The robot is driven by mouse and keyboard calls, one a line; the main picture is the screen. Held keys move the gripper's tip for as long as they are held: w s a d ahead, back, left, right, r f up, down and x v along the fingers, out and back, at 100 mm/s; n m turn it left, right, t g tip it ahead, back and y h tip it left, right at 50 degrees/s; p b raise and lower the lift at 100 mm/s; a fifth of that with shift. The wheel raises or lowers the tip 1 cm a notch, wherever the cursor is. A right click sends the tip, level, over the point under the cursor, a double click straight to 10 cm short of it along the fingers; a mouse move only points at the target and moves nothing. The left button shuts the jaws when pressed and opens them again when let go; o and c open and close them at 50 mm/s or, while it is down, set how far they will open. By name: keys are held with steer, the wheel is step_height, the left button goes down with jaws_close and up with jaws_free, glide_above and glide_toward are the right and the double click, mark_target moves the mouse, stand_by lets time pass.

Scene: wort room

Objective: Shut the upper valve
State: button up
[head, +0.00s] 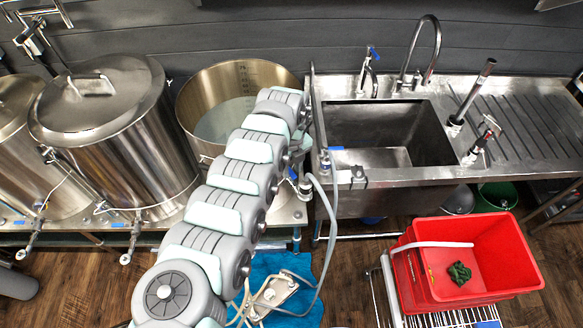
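My arm reaches from the bottom of the head view up to the right side of the open steel kettle (195,103). My gripper is not visible; the far end of the arm hides what lies behind and below it. A small valve with a blue part (325,161) sits at the left edge of the sink unit. A fitting with a grey hose (320,195) is just below and left of it, close to the arm. I cannot tell which of these is the upper valve, or whether either is open or shut.
Two lidded steel kettles (100,115) (12,110) stand at left with outlet taps in front. A steel sink (385,155) is at right. A red crate (480,232) stands on a wire rack below it. A pump-like device (272,293) lies on a blue cloth (300,262).

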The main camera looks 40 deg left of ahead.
jaws_close()
stand_by(1.1)
